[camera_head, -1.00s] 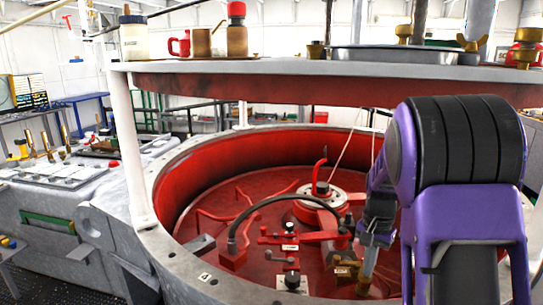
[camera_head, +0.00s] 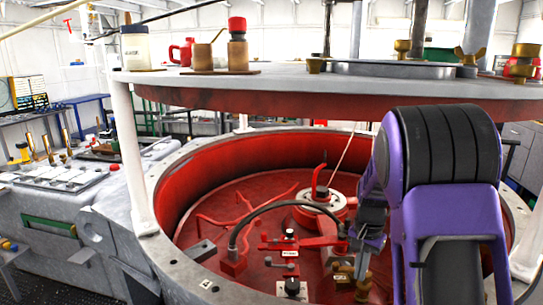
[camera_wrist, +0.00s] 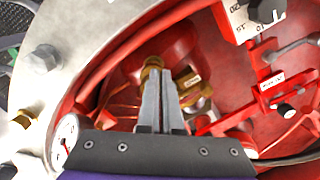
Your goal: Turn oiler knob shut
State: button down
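My gripper (camera_wrist: 160,76) shows in the wrist view with its two grey fingers close together, only a thin dark gap between them and nothing visible in it. A brass fitting with a rounded top (camera_wrist: 152,63) stands right at the fingertips, partly hidden behind them; I cannot tell whether they touch. A second brass fitting (camera_wrist: 193,87) with a small white label lies just right of the fingers. In the head view a brass fitting (camera_head: 362,288) stands below my gripper (camera_head: 366,262), and a labelled brass part (camera_head: 343,268) is left of it. Which part is the oiler knob is unclear.
The fittings sit inside a round red well with a pale rim (camera_head: 205,280). A black hose (camera_head: 285,206) and red levers (camera_head: 290,242) lie to the left. A round shelf (camera_head: 300,80) overhangs the well. A dial gauge (camera_wrist: 66,135) is at lower left in the wrist view.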

jog(key=shift+r, duration=0.1)
dwell(0.3)
jog(key=r+p, duration=0.1)
jog(key=r, duration=0.1)
jog(key=r+p, duration=0.4)
jog(key=shift+s+a, duration=0.15)
jog(key=shift+a, duration=0.15)
jog(key=shift+f, duration=0.1)
jog(key=s+d+f+n+b, duration=0.1)
jog(key=d+f+n+b, duration=0.2)
jog(key=f+n+b, duration=0.2)
jog(key=shift+s+d+f+n+b, duration=0.25)
jog(key=shift+f+n+b, duration=0.2)
jog(key=shift+b, duration=0.75)
